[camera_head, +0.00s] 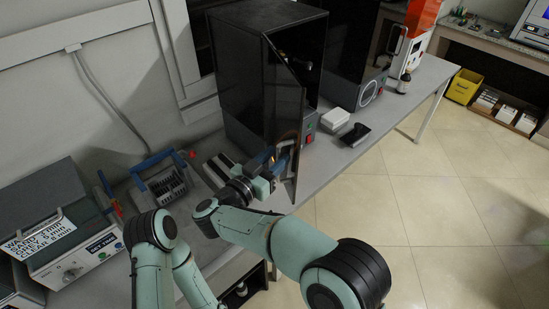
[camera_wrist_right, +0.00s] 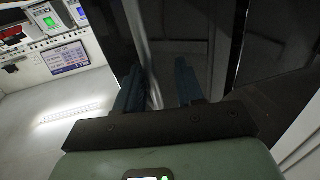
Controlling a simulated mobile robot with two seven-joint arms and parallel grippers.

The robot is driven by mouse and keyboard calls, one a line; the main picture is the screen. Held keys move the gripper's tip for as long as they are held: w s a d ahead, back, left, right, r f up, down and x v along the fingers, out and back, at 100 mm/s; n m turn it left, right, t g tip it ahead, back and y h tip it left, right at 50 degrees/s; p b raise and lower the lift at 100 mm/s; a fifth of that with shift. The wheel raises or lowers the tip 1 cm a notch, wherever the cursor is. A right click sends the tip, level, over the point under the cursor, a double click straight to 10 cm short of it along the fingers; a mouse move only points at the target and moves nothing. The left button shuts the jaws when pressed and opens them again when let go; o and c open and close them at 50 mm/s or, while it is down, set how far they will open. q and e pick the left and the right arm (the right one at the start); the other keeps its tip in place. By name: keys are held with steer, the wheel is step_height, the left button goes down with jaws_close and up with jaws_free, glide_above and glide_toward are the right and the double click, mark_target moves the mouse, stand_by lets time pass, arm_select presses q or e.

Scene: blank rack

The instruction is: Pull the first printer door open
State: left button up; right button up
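The first printer (camera_head: 235,85) is the tall black cabinet on the bench. Its dark door (camera_head: 284,120) stands partly open, swung out from the front, and the interior shows beyond its upper edge. My right gripper (camera_head: 281,160) is at the lower part of the door, on its outer side. In the right wrist view the two blue fingers (camera_wrist_right: 160,85) are apart, with dark glossy panel surfaces and a pale vertical edge behind them. I cannot tell whether a finger touches the door. My left arm shows at the bottom, but its gripper is out of view.
A second black printer (camera_head: 350,60) stands farther along the bench. A white box (camera_head: 335,118) and a black item (camera_head: 355,134) lie before it. A blue-handled rack (camera_head: 163,183) and a labelled device (camera_head: 62,232) are at left. The tiled floor (camera_head: 430,210) at right is clear.

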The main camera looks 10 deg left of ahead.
arm_select(q)
steer(key=s+f+b, duration=0.2)
steer(key=f, duration=0.1)
steer(key=shift+s+f+b, duration=0.15)
steer(key=shift+s+b, duration=0.05)
steer(key=shift+b, duration=0.1)
arm_select(e)
steer(key=v, duration=1.3)
steer(key=shift+s, duration=0.2)
steer(key=shift+a+f, duration=0.1)
